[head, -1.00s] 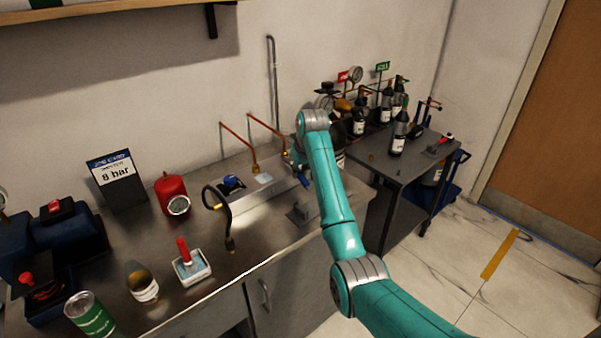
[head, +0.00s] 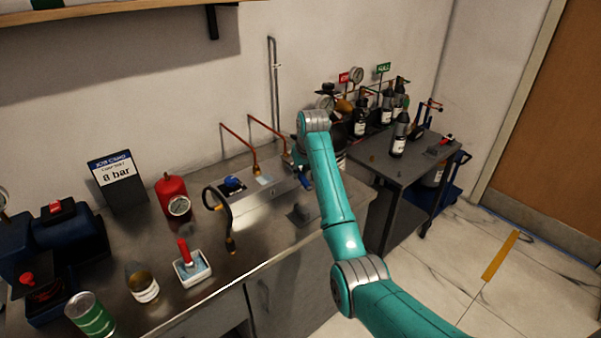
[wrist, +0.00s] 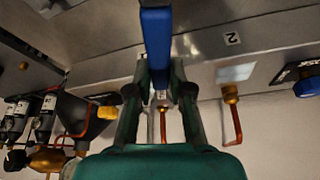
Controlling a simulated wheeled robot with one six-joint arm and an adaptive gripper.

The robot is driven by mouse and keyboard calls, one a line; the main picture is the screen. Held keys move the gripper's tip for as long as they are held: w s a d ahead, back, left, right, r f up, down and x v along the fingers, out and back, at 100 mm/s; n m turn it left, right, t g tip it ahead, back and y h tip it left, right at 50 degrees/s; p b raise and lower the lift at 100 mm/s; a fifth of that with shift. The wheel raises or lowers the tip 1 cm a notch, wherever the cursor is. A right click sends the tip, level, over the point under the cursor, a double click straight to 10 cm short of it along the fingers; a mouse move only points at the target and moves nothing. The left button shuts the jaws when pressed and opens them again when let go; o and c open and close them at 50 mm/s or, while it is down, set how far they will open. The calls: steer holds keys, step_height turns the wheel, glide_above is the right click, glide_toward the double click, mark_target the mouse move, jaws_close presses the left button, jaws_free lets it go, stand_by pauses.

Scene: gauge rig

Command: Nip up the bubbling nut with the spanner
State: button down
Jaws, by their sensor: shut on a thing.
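My gripper (wrist: 157,95) is shut on the blue handle (wrist: 157,42) of what looks like the spanner. The blue handle also shows in the head view (head: 305,181), beside the end of my arm, above the right part of the bench. The spanner's head is mostly hidden behind my fingers. A brass nut (wrist: 162,98) on a copper pipe shows between my fingers; I cannot tell whether the spanner touches it. A second brass nut (wrist: 230,93) sits beside the plate marked 2. In the head view, one nut (head: 256,169) shows at a copper pipe's lower end. I see no bubbles on either nut.
A blue knob (head: 233,184), a black hose (head: 228,220), a red gauge body (head: 173,198) and a white tray with a red-handled brush (head: 193,268) stand on the bench. A job card reads 8 bar (head: 117,178). A grey cart (head: 405,165) with bottles stands at right.

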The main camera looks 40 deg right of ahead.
steer(key=shift+w+d, duration=0.25)
steer(key=shift+w, duration=0.7)
stand_by(0.4)
steer(key=c, duration=1.8)
jaws_free()
jaws_close()
steer(key=shift+w+a+m+h, duration=0.2)
steer(key=shift+w+a+m, duration=0.05)
steer(key=shift+a+m, duration=0.4)
steer(key=shift+w+a+m+h, duration=0.2)
steer(key=shift+w+a+m, duration=0.05)
steer(key=shift+a+m, duration=0.4)
steer(key=shift+s+d+n+y, duration=0.15)
steer(key=shift+s+d+n, duration=0.05)
steer(key=shift+d+n, duration=0.3)
steer(key=shift+s+d+n+y, duration=0.15)
steer(key=shift+s+d+n, duration=0.05)
steer(key=shift+d+n, duration=0.25)
steer(key=shift+s, duration=0.1)
